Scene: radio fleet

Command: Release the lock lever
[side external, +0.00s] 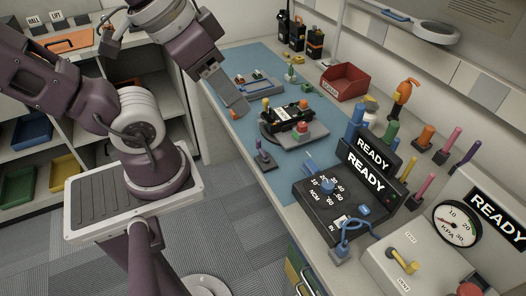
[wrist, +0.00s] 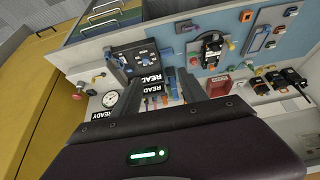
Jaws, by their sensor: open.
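No part is labelled as a lock lever, and I cannot tell which one it is.
A black dial box (side external: 332,200) and two READY displays (side external: 366,176) stand to the right. A red bin (side external: 344,82) and black radios (side external: 315,43) stand at the back. The near mat is fairly clear.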

